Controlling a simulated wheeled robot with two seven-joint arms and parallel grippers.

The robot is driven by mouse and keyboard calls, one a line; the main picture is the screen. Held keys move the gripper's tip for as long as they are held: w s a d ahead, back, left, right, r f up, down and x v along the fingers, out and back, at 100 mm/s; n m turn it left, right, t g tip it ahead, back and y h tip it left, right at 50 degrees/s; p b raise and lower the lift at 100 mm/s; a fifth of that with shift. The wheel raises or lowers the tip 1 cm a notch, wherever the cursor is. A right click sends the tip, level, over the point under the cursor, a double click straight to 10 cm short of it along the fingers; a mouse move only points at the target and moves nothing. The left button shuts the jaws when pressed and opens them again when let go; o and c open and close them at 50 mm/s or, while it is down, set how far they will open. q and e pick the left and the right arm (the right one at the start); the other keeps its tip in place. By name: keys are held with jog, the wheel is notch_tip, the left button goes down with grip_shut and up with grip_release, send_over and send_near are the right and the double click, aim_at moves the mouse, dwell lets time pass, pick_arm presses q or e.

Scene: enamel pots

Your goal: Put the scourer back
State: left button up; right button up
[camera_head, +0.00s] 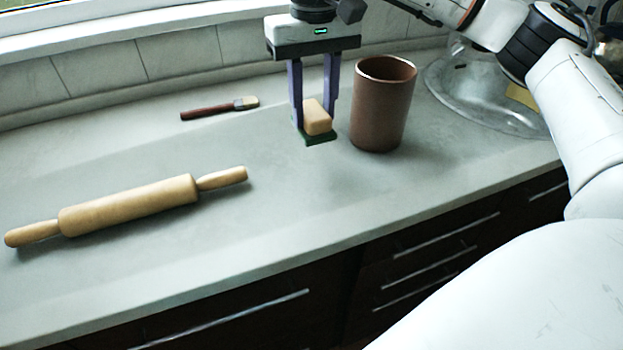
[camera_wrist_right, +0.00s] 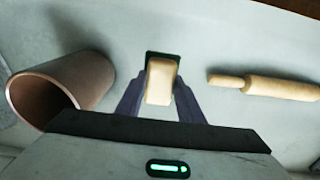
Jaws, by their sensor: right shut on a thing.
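The scourer (camera_head: 317,117) is a small block with a tan body and a dark green layer underneath. My right gripper (camera_head: 314,122) is shut on it, with one finger on each side. In the head view it is just left of the brown pot; whether it touches the counter I cannot tell. In the right wrist view the scourer (camera_wrist_right: 161,80) shows between the fingertips of my right gripper (camera_wrist_right: 160,88), its green edge at the far end. My left gripper is not in view.
A brown cylindrical pot (camera_head: 381,108) stands open-topped beside the gripper. A clear glass bowl or dome (camera_head: 470,85) is at the right, partly behind my arm. A rolling pin (camera_head: 130,205) lies at the left, a brush (camera_head: 220,108) behind. The counter (camera_head: 270,205) is bare in front.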

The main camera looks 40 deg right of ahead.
notch_tip(320, 180, down, 10)
jog(key=shift+d+r, duration=0.1)
jog(key=shift+r, duration=0.1)
dwell(0.3)
jog(key=shift+f, duration=0.2)
jog(key=o, duration=0.9)
jog(key=shift+o, duration=0.2)
jog(key=shift+r, duration=0.1)
notch_tip(320, 180, up, 12)
jog(key=shift+r, duration=0.15)
